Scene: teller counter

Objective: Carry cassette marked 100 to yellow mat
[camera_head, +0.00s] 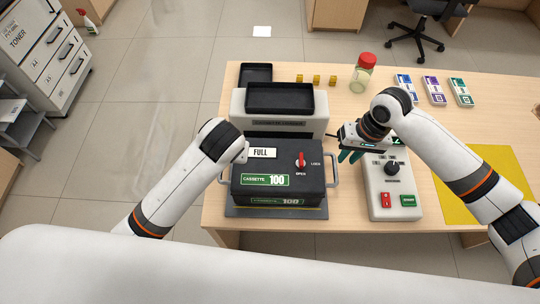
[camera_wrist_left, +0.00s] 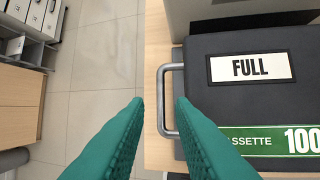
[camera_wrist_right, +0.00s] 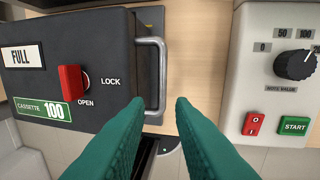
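The black cassette marked 100 (camera_head: 275,190) sits on a dark base plate (camera_head: 240,212) at the counter's front, with a FULL label and a red key on top. It has a metal handle on each side. My left gripper (camera_wrist_left: 158,100) is open, its green fingers on either side of the left handle (camera_wrist_left: 168,100) in the left wrist view. My right gripper (camera_wrist_right: 162,100) is open, its fingertips just at the right handle (camera_wrist_right: 155,75); contact is unclear. The yellow mat (camera_head: 462,205) lies at the counter's right, partly hidden by my right arm.
A grey-white machine (camera_head: 237,110) with a black tray (camera_head: 280,98) stands behind the cassette. A control box (camera_head: 376,208) with a knob and buttons stands between cassette and mat. A red-lidded jar (camera_head: 362,78), yellow blocks (camera_head: 316,79) and banknote packs (camera_head: 433,90) are farther back.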

